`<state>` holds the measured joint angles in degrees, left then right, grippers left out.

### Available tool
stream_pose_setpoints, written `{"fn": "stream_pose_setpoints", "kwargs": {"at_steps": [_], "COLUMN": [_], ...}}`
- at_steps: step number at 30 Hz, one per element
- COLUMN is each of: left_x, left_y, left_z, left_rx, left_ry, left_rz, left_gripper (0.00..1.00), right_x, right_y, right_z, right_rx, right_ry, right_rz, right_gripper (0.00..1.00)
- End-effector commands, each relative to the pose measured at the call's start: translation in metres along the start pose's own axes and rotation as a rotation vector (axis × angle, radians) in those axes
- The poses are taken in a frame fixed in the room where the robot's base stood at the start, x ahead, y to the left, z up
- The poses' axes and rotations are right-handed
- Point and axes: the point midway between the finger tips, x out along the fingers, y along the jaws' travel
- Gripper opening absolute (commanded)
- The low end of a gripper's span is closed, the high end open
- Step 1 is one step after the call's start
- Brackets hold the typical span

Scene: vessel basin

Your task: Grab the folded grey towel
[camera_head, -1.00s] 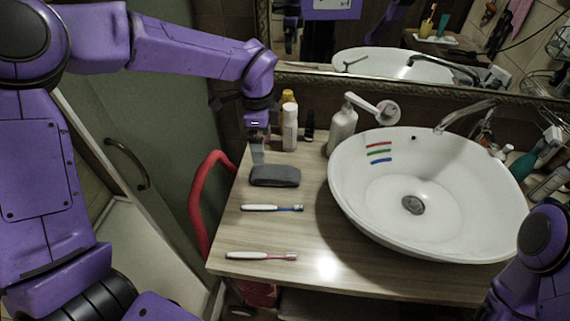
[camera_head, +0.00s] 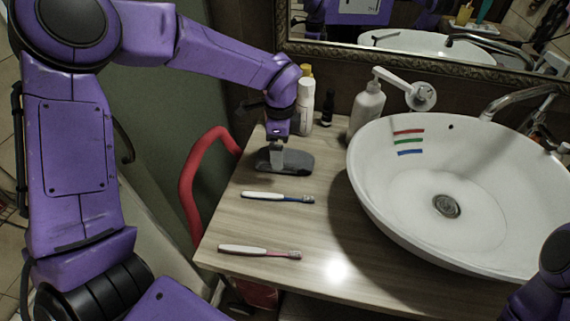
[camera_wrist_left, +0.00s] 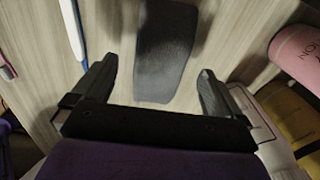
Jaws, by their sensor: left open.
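The folded grey towel (camera_head: 298,160) lies on the wooden counter, left of the basin. My left gripper (camera_head: 275,168) is over the towel's left part, pointing down, and hides some of it. In the left wrist view the towel (camera_wrist_left: 165,45) is a dark grey strip lying between the two finger lines, with bare counter on both sides. The left gripper (camera_wrist_left: 158,72) is open there, and its fingers look apart from the towel. My right gripper is out of view; only part of my right arm shows at the lower right.
Two toothbrushes, one blue (camera_head: 277,197) and one red (camera_head: 260,251), lie in front of the towel. Bottles (camera_head: 305,103) and a soap dispenser (camera_head: 366,108) stand behind it. The white basin (camera_head: 400,215) fills the right. A red curved rail (camera_head: 188,185) stands left of the counter.

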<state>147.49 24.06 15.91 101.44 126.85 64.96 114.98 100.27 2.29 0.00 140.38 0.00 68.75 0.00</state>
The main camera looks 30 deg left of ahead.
Motion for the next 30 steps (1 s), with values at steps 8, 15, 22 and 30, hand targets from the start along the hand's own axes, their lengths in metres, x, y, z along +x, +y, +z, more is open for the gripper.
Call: {"fn": "stream_pose_setpoints", "kwargs": {"at_steps": [8,15,22,30], "left_x": [0.03,0.029,0.029,0.008], "left_y": [0.001,0.001,0.001,0.0], "left_z": [0.001,0.001,0.001,0.001], "left_rx": [-0.002,-0.002,-0.002,-0.001], "left_ry": [0.0,0.0,0.0,0.001], "left_rz": [0.001,0.001,0.001,-0.001], "left_gripper": [1.0,0.48,0.41,0.41], "right_x": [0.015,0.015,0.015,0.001], "right_y": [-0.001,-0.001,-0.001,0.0], "right_z": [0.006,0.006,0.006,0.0], "right_rx": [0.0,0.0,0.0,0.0], "right_ry": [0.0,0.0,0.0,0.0], "right_rz": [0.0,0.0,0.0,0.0], "right_gripper": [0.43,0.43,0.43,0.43]}}
